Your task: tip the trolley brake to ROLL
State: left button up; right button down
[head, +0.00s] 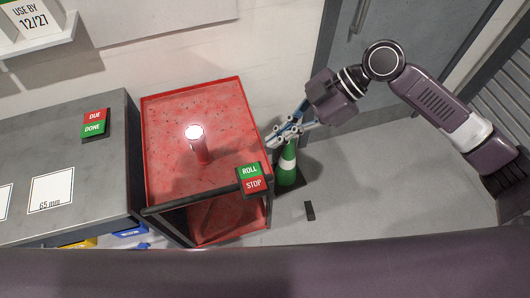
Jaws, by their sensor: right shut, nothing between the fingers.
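The red trolley (163,172) stands in the middle left, with a dark push handle along its near edge. The brake plate (254,179) sits at the trolley's near right corner, with a green ROLL half above a red STOP half. Which way it is tipped I cannot tell. My right gripper (270,140) comes in from the right and is shut and empty. It is near the trolley's right edge, above and slightly right of the brake plate, apart from it. My left gripper is not in view.
A red cylinder with a bright top (201,150) stands on the trolley. A green and white cone (287,165) stands on the floor under my right gripper. A grey bench (100,160) with a DUE/DONE plate (95,124) is at left. A small dark object (310,211) lies on the floor.

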jog(key=v, duration=0.3)
jog(key=shift+w, duration=0.2)
jog(key=shift+a, duration=0.1)
jog(key=shift+f, duration=0.1)
